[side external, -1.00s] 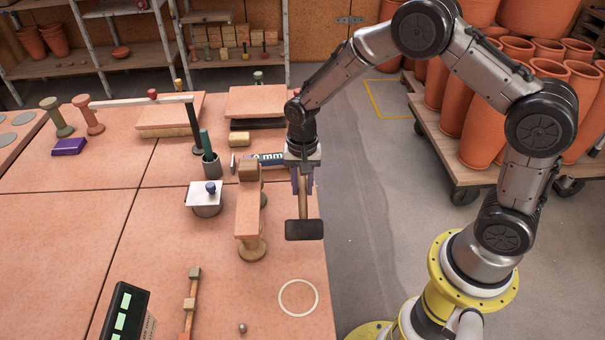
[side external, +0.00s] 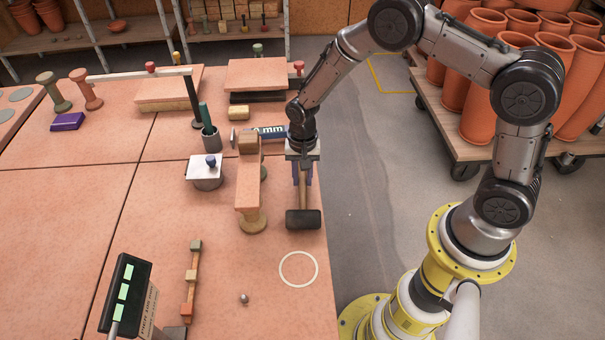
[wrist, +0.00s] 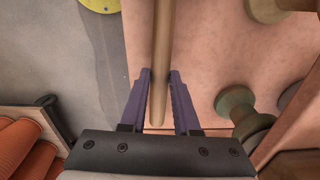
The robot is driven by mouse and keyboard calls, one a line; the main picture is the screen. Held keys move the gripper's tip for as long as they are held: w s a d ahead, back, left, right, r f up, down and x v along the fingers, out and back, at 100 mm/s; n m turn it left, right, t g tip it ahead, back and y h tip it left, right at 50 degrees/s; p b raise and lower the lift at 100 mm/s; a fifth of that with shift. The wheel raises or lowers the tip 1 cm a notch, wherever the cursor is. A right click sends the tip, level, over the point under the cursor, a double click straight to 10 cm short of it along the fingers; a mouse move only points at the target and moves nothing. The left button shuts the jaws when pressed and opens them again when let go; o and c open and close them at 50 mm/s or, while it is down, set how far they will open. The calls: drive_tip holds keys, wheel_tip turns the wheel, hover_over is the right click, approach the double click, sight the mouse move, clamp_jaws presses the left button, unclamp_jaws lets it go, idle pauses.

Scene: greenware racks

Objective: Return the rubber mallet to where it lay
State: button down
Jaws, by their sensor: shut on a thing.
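The rubber mallet has a black head (side external: 303,219) and a light wooden handle. In the side view my gripper (side external: 303,178) points down over the table's right edge, with the head on the near side of the fingers. In the wrist view the handle (wrist: 159,45) runs between the two purple fingers of my gripper (wrist: 159,80), which are shut on it. The head is outside the wrist view. I cannot tell whether the mallet touches the table.
A pale ring (side external: 281,268) lies on the table (side external: 240,310) nearer the camera. The right edge drops to the floor.

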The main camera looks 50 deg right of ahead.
drive_tip(key=shift+f, duration=0.5)
idle(0.4)
drive_tip(key=shift+c, duration=0.4)
unclamp_jaws()
drive_tip(key=shift+r, duration=2.95)
